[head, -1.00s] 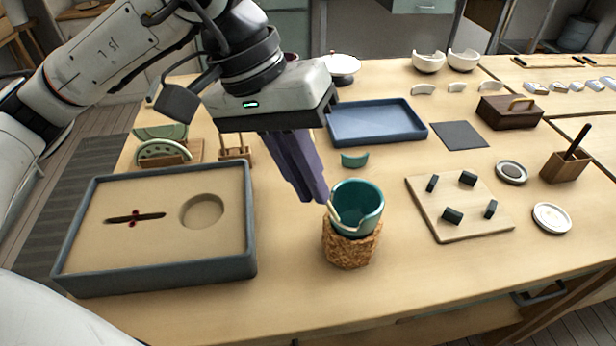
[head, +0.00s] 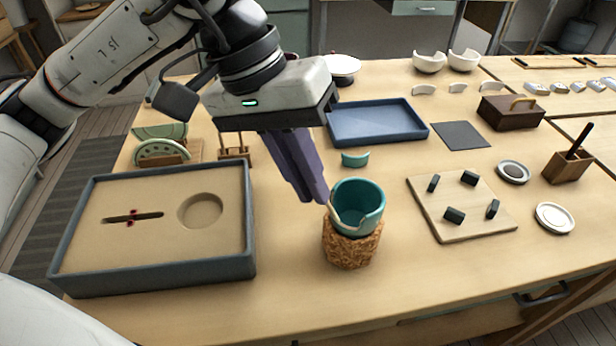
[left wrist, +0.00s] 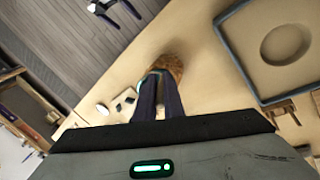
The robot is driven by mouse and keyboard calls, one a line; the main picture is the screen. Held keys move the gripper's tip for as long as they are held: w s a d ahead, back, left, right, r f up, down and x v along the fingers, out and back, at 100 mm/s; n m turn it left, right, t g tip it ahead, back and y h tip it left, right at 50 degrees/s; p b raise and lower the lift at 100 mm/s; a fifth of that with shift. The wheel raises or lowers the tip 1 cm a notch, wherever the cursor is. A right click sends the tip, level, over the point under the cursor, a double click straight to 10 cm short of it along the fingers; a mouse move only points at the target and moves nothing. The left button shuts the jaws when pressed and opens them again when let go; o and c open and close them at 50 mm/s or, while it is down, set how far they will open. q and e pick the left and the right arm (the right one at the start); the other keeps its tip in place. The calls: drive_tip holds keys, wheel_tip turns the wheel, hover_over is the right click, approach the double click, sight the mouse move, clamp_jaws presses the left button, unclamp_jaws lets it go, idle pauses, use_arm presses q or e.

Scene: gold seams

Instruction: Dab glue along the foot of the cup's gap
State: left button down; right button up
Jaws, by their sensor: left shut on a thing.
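The teal cup (head: 361,206) stands upright in a round cork holder (head: 351,248). Its rim is broken by a gap on the near side, with a pale edge at the left. A loose curved teal shard (head: 355,159) lies on the table behind the cup. My left gripper (head: 318,196) points down, its dark fingers closed just left of the cup's rim. A thin pale stick (head: 334,214) shows at the fingertips, by the gap; most of it is hidden. In the left wrist view the fingers (left wrist: 158,95) cover most of the cup. My right gripper is not in view.
A sand-coloured tray (head: 215,267) with a dark rim stands at the left. A blue tray (head: 380,135) lies behind the cup. A wooden board (head: 480,225) with several dark blocks lies to the right. The table in front is clear.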

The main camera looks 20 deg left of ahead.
use_arm(q)
drive_tip(key=shift+f, duration=0.1)
drive_tip(key=shift+r, duration=0.25)
idle(0.4)
drive_tip(key=shift+d, duration=0.1)
drive_tip(key=shift+s+d+b, duration=0.2)
drive_tip(key=shift+d+b, duration=0.1)
drive_tip(key=shift+d, duration=0.6)
drive_tip(key=shift+f+b, duration=0.2)
drive_tip(key=shift+b, duration=0.4)
idle(0.6)
drive_tip(key=shift+r, duration=0.2)
wheel_tip(320, 180, up, 8)
drive_tip(key=p, duration=0.4)
drive_tip(key=shift+p, duration=0.35)
idle(0.6)
